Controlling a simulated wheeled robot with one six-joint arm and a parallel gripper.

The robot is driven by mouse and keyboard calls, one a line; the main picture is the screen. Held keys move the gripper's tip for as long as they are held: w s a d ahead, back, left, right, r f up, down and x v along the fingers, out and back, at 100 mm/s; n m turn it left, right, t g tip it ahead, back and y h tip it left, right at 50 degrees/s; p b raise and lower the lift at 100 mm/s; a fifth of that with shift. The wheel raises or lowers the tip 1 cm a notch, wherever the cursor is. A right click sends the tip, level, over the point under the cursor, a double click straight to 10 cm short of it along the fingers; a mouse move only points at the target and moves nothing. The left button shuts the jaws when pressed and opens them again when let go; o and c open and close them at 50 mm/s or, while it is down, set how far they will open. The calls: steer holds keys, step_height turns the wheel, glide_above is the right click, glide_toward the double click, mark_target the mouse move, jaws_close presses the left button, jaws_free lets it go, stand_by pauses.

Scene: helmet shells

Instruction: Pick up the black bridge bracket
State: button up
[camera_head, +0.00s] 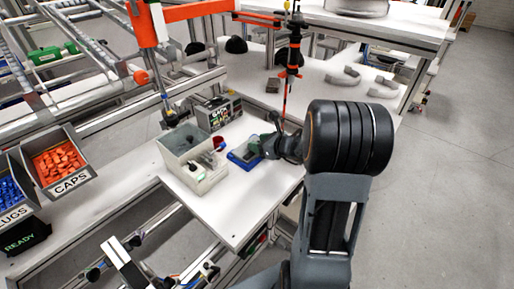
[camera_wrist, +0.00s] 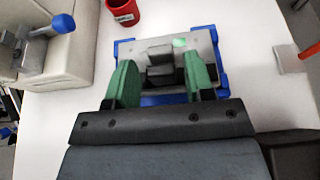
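A dark stepped block, which looks like the black bridge bracket (camera_wrist: 160,58), sits on a grey plate in a blue-cornered fixture (camera_wrist: 222,78) in the wrist view. My gripper (camera_wrist: 160,80) is open, with one green finger to the left of the block and the other to its right. The right finger is close to the block; I cannot tell whether it touches. The fingers and palm hide the fixture's near side. In the head view the blue fixture (camera_head: 236,160) lies on the white table, and my gripper (camera_head: 262,146) is over it. The bracket cannot be made out there.
A red cup (camera_wrist: 124,12) stands behind the fixture to the left. A pale grey bin (camera_head: 200,186) with parts in it is left of the fixture. A labelled box (camera_head: 218,112) stands behind. The white table (camera_head: 235,215) is clear in front.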

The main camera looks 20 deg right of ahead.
steer(key=c, duration=0.7)
steer(key=shift+r, duration=0.1)
